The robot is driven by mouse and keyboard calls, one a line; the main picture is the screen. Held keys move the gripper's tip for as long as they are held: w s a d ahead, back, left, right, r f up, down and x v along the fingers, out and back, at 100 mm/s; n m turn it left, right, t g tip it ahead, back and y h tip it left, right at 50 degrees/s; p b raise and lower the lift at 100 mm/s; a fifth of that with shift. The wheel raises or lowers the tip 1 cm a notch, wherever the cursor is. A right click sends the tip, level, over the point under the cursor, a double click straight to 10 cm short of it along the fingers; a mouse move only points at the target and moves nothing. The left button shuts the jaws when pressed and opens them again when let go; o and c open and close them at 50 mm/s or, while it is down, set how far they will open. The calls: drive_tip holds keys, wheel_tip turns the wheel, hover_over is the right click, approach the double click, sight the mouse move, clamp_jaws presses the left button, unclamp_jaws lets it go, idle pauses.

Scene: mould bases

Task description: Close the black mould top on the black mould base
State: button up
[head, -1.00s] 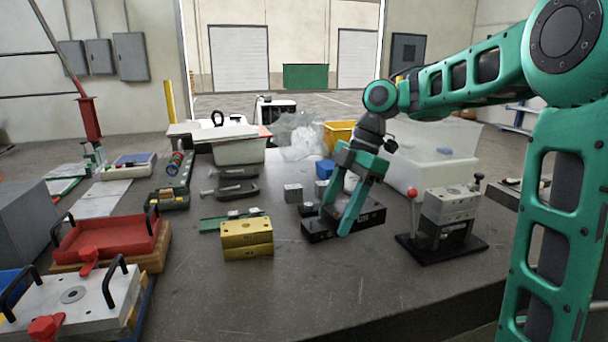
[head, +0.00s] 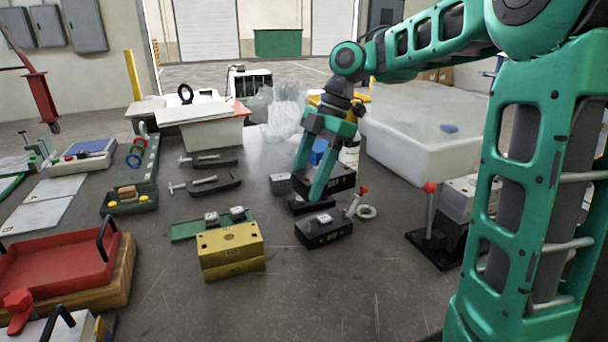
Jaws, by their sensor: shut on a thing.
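My gripper (head: 328,178) is shut on a black block, the black mould top (head: 342,179), and holds it above the table at the middle right of the head view. The black mould base (head: 323,231) sits on the table in front of the held top, nearer the camera. It has a small light metal part on its upper face. The held top is apart from the base and behind it in the picture.
A yellow mould (head: 230,250) stands left of the base. A press with a red-knobbed lever (head: 431,210) is at right. A white bin (head: 425,145) stands behind. The table in front is clear.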

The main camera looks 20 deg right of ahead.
drive_tip(key=shift+d+f, duration=0.1)
drive_tip(key=shift+f, duration=2.85)
drive_tip(key=shift+d, duration=0.1)
drive_tip(key=shift+f, duration=1.55)
idle(0.7)
drive_tip(key=o, duration=1.9)
drive_tip(key=shift+c, duration=0.2)
drive_tip(key=shift+s, duration=0.1)
